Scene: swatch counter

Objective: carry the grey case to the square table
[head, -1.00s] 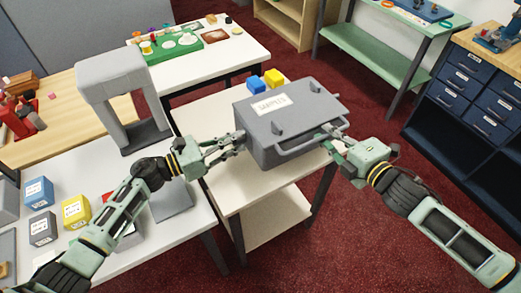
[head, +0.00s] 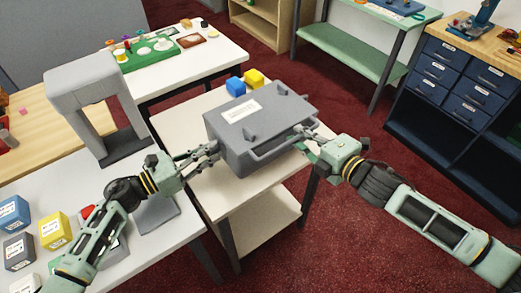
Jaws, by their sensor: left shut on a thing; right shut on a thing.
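The grey case (head: 275,128) has a pale label on its lid and a bar handle along its front side. It is level, over a small pale table (head: 228,200) with a lower shelf, which looks squarish. I cannot tell whether its underside touches the tabletop. My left gripper (head: 213,149) is shut on the case at its left end. My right gripper (head: 306,134) is shut on the case at its right end. The jaw tips are small and partly hidden against the case.
A grey arch (head: 75,93) and several labelled cubes stand on the left tables. A blue drawer cabinet (head: 440,115) stands right. Red carpet (head: 345,240) is open in front.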

